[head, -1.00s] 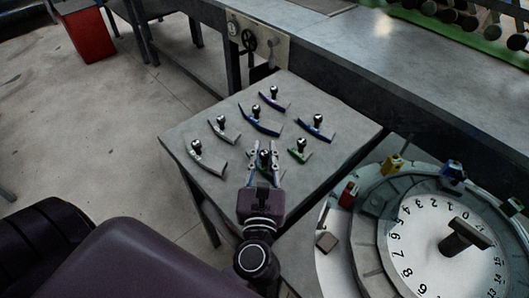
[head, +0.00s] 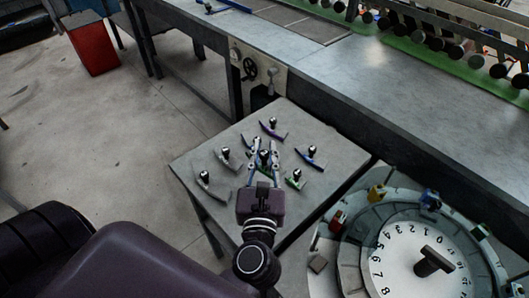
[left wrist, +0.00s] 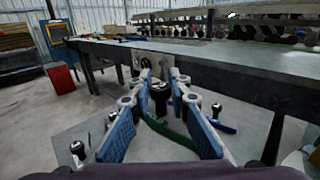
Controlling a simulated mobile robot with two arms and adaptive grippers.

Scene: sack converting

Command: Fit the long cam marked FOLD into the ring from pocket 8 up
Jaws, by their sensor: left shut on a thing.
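My left gripper (head: 264,158) is shut on the black knob of a green cam, held above the grey side table (head: 232,222). The held cam (left wrist: 178,139) shows as a curved green strip below the fingers in the left wrist view; no marking is legible. The ring (head: 349,266) surrounds a white numbered dial (head: 395,262) at the lower right; the dial's 8 is at the bottom edge of the head view. My right gripper is not in view.
Other knobbed cams lie on the side table: purple (head: 277,134), blue (head: 316,162), small green (head: 294,184) and two grey. Red (head: 338,219), yellow (head: 376,193) and blue (head: 430,199) blocks stand on the ring. A long bench (head: 300,65) runs behind.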

